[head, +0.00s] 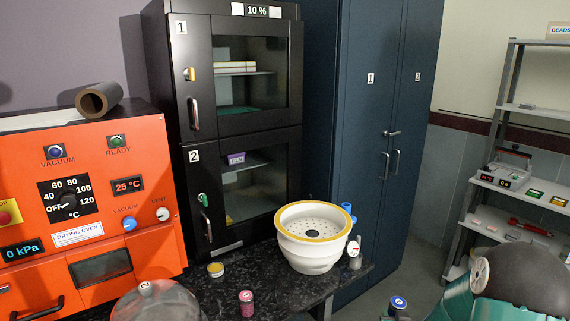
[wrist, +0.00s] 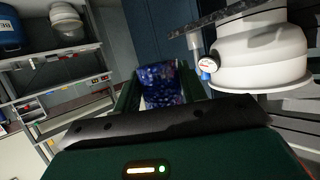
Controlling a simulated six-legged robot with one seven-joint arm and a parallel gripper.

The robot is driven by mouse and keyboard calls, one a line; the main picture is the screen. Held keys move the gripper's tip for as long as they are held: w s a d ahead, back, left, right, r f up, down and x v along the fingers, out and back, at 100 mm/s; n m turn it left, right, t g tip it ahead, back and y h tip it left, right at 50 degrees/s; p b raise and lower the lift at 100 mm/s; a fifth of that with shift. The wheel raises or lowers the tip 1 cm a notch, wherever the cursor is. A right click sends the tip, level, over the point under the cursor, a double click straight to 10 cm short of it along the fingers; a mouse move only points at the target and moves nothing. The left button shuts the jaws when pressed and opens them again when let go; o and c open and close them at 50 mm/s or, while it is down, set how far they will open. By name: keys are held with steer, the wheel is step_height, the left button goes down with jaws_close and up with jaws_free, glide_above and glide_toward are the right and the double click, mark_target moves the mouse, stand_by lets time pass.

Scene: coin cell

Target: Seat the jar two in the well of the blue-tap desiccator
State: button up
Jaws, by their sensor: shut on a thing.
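The desiccator (head: 312,256) is a white bowl with a yellow rim on the dark bench, with a blue tap (head: 347,208) at its right side. Its perforated plate shows one dark round spot, apparently the well. In the wrist view the desiccator (wrist: 255,55) appears upside down at the right. My gripper (wrist: 160,76) is shut on a jar (wrist: 160,88) with speckled blue-purple contents. The jar's blue lid (head: 398,302) shows at the bottom of the head view, right of and below the desiccator, apart from it; its mark is too small to read.
A yellow-lidded jar (head: 215,269) and a pink jar (head: 246,303) stand on the bench (head: 277,268). A clear dome lid (head: 165,305) marked 2 is at front left. An orange oven (head: 150,180) stands left, cabinets behind. A gauge (head: 354,250) juts from the desiccator's right side.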

steer(key=a+f+n+y, duration=0.1)
steer(key=a+f, duration=0.2)
steer(key=a, duration=0.7)
steer(key=s+a+f+n+y, duration=0.1)
steer(key=a+f, duration=0.3)
steer(key=a, duration=0.6)
steer(key=shift+a+f+n+y, duration=0.2)
steer(key=shift+a+n+y, duration=0.15)
steer(key=shift+n+y, duration=0.3)
